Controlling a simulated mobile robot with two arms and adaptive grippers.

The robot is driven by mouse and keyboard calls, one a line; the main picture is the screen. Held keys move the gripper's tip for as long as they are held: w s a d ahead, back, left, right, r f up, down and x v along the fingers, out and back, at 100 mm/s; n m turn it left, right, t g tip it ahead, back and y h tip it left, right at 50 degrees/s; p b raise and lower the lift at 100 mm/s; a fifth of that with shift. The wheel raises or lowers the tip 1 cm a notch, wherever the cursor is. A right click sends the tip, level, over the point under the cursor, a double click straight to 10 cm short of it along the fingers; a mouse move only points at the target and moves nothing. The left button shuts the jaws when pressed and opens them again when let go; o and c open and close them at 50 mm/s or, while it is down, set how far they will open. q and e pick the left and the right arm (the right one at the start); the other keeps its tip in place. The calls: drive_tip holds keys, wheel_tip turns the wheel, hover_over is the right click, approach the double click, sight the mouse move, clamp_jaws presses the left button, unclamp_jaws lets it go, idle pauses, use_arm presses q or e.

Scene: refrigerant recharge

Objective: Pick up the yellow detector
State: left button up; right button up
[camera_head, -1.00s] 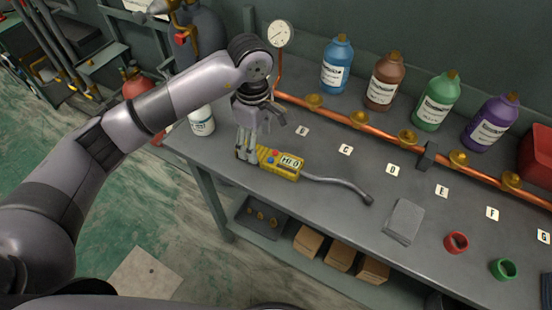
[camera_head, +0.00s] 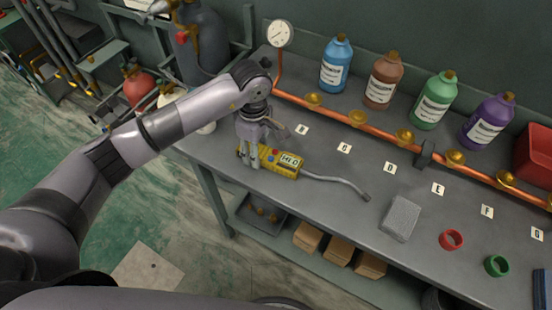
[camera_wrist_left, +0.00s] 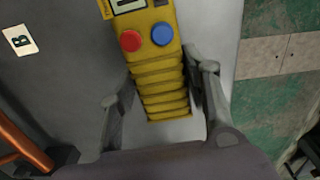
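The yellow detector (camera_head: 283,168) lies on the grey workbench, with a small display, a red and a blue button and a grey flexible probe running to the right. In the left wrist view its ribbed handle (camera_wrist_left: 162,90) lies between my left gripper's fingers. My left gripper (camera_head: 249,162) points down over the handle end. In the left wrist view the gripper (camera_wrist_left: 160,95) is open: a gap shows between the left finger and the handle. The right finger is close to the handle; I cannot tell whether it touches. My right gripper is not in view.
A copper pipe (camera_head: 335,112) with brass fittings runs behind the detector, with a gauge (camera_head: 279,35) at its left end. Several bottles stand behind it. A grey block (camera_head: 401,218), a red ring (camera_head: 451,239) and a green ring (camera_head: 497,265) lie to the right.

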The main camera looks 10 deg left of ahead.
use_arm(q)
drive_tip(key=c, duration=0.6)
drive_tip(key=shift+o, duration=0.2)
drive_tip(key=shift+r, duration=0.15)
wheel_tip(320, 180, up, 25)
drive_tip(key=shift+p, duration=0.35)
idle(0.3)
